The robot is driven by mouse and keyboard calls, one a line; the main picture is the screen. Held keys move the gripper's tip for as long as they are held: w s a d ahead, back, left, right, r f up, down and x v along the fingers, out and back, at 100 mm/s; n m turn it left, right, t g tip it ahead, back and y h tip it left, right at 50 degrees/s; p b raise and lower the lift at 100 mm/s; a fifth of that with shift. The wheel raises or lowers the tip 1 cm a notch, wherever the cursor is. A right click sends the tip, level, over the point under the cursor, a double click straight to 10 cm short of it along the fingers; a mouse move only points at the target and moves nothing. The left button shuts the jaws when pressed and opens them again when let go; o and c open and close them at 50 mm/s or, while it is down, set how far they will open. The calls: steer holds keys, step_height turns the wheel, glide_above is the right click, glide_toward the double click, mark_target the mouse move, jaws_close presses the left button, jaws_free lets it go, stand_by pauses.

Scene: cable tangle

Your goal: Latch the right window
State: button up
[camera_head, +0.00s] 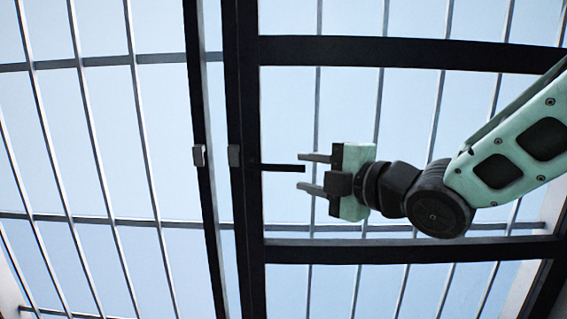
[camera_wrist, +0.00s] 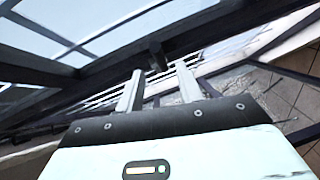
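The right window (camera_head: 350,50) is a dark-framed pane with grey bars seen behind it. Its black handle (camera_head: 280,168) sticks out level to the right from the left upright of the frame. My gripper (camera_head: 301,172) comes in from the right and is open, with its two fingers one above the other. The handle's free end is level with the fingertips, between them in the picture. In the wrist view the fingers (camera_wrist: 159,70) are apart with nothing between them. A dark stub (camera_wrist: 157,53), probably the handle, shows just beyond the tips. I cannot tell whether they touch.
Another dark upright (camera_head: 207,205) stands to the left, with a strip of sky between it and the right window's frame. Small grey blocks sit on both uprights, at the left one (camera_head: 199,155) and the right one (camera_head: 234,155). Thin grey bars cross the background.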

mark_target(287, 169)
steer(key=p+x, duration=0.1)
steer(key=x, duration=0.6)
steer(key=shift+s, duration=0.1)
jaws_close()
